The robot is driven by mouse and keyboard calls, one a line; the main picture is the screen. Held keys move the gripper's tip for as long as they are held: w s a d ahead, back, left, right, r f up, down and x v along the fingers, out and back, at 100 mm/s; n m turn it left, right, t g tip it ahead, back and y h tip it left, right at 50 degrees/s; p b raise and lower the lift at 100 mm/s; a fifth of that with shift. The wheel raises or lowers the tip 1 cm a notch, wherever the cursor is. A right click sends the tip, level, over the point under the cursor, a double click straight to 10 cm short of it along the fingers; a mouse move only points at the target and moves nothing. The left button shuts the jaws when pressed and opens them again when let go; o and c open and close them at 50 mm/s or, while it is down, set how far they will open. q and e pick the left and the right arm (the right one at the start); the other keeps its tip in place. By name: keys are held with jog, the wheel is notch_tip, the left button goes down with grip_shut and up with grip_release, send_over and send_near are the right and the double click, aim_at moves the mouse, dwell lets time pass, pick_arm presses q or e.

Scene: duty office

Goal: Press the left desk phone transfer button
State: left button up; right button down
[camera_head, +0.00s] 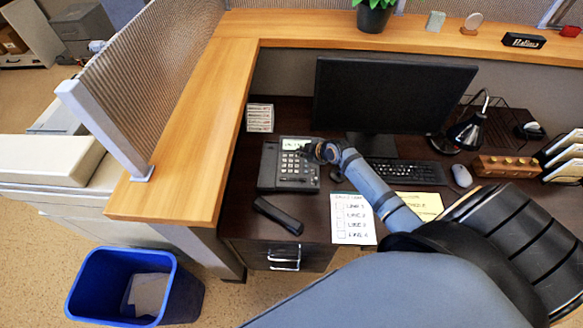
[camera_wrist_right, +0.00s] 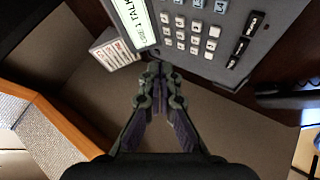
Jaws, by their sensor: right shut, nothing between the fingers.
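The desk phone (camera_head: 268,165) stands on the dark desk left of the monitor. It has a lit screen (camera_wrist_right: 131,22) and a keypad, both clear in the wrist view. Dark labelled keys (camera_wrist_right: 240,46) run beside the keypad; their labels are too small to read surely, so I cannot tell which one is transfer. The handset (camera_head: 278,215) lies off the phone on the desk in front. My right gripper (camera_head: 322,152) is at the phone's right upper edge, shut and empty. In the wrist view its fingertips (camera_wrist_right: 161,72) show close to the phone body; contact is unclear. My left gripper is out of view.
A paper list (camera_head: 352,235) and a yellow note (camera_head: 420,204) lie in front of the keyboard (camera_head: 405,171). The monitor (camera_head: 390,95) stands behind. A small card stack (camera_head: 260,117) is behind the phone. A wooden partition ledge (camera_head: 200,130) borders the left.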

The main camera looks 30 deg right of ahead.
pick_arm(q)
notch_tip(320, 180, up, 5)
jog(key=p, duration=0.3)
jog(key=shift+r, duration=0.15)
pick_arm(e)
jog(key=s+a+r, duration=0.3)
jog(key=s+a, duration=0.1)
jog(key=a, duration=0.1)
jog(key=shift+a, duration=0.1)
jog(key=b, duration=0.7)
send_over(294, 181)
notch_tip(294, 181, down, 8)
jog(key=shift+r, duration=0.15)
pick_arm(q)
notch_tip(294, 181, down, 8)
jog(key=shift+b, duration=0.4)
pick_arm(e)
jog(key=shift+f, duration=0.5)
pick_arm(q)
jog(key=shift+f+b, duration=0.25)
jog(key=shift+b, duration=0.05)
pick_arm(e)
jog(key=shift+f, duration=0.4)
